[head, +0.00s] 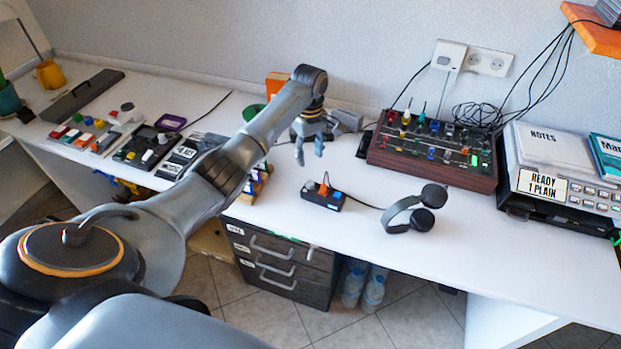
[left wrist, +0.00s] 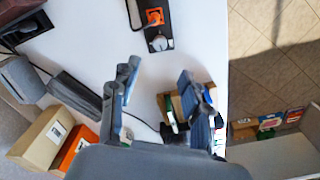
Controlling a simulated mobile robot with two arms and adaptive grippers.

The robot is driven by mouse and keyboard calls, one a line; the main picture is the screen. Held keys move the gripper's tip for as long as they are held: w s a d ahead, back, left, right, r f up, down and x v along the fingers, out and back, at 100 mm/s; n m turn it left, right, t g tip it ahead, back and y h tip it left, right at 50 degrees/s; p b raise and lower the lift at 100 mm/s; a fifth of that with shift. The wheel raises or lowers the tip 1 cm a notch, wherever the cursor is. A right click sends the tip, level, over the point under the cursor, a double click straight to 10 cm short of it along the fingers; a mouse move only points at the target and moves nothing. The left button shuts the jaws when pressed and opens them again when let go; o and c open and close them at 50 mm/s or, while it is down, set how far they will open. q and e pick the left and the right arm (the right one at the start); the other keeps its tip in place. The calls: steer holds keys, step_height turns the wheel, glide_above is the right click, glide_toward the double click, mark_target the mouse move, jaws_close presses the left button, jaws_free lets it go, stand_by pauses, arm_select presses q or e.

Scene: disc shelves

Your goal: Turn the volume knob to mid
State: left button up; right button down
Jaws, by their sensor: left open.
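A small black box (head: 323,195) lies on the white desk, with an orange part and a pale knob (head: 309,185) on top. In the left wrist view the box (left wrist: 151,14) shows beyond the fingertips, with its silver round knob (left wrist: 159,42) at the near end. No label is readable, so I cannot tell the knob's setting. My left gripper (head: 309,160) is open and empty, fingers pointing down, behind the box and apart from it. Its two fingers also show in the left wrist view (left wrist: 160,72). My right gripper is in neither view.
Headphones (head: 413,209) lie right of the box, a cable between them. A wooden-sided mixer (head: 432,150) with several knobs stands behind. A labelled machine (head: 560,180) is at the right. Several devices (head: 140,145) fill the left desk. The front right desk is clear.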

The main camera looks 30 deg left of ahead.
mark_target(310, 182)
arm_select(q)
step_height(310, 182, down, 11)
steer(key=shift+r, duration=0.1)
stand_by(0.3)
jaws_close()
